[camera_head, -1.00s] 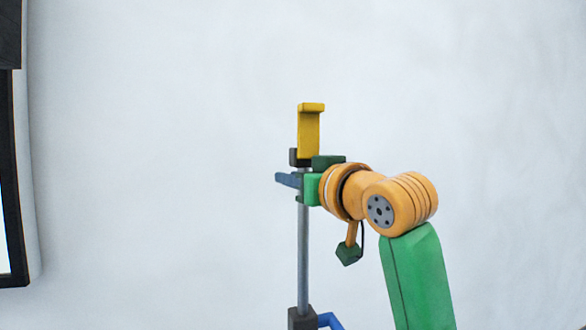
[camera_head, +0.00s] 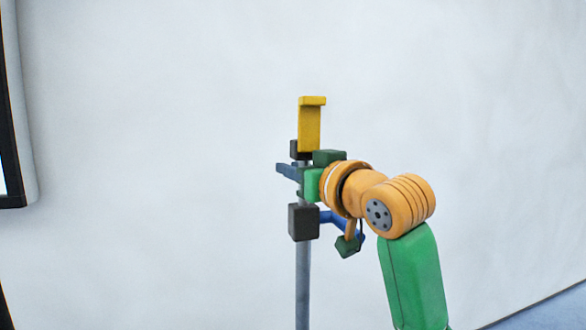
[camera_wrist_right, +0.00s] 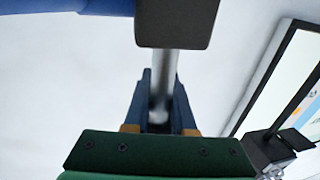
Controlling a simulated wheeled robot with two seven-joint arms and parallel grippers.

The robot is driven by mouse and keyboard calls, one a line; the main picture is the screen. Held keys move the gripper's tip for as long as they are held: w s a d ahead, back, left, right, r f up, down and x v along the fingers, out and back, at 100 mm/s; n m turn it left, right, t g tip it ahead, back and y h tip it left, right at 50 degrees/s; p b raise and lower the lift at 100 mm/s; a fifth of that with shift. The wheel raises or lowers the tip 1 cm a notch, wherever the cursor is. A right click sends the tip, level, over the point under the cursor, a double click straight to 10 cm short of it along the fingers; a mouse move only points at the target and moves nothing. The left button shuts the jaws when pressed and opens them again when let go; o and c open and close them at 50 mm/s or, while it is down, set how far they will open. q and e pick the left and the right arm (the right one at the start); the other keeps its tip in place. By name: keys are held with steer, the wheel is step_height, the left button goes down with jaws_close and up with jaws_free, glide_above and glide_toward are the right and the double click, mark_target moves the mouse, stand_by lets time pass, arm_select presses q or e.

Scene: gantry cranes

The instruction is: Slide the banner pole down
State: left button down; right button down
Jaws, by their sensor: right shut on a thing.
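The banner pole (camera_head: 303,196) is a thin grey upright rod. It has a dark block (camera_head: 297,149) and a yellow hooked plate (camera_head: 309,125) at its top. My right gripper (camera_head: 289,171) is shut on the rod just under that dark block, with its blue fingers on either side. A dark collar (camera_head: 303,222) with a blue side lever (camera_head: 342,222) sits a short way below the gripper, on a grey upright tube (camera_head: 302,285). In the right wrist view the rod (camera_wrist_right: 162,75) runs between the blue fingers toward the dark collar (camera_wrist_right: 178,22). My left gripper is not in view.
A dark-framed panel (camera_head: 10,120) is at the left edge, well away from the pole; a dark-framed screen (camera_wrist_right: 285,75) shows in the wrist view. A plain pale wall (camera_head: 160,180) stands behind. A strip of blue floor (camera_head: 560,312) shows bottom right.

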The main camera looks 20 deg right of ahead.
steer(key=c, duration=1.1)
jaws_free()
steer(key=o, duration=0.3)
steer(key=shift+s+r, duration=0.1)
steer(key=shift+s, duration=0.05)
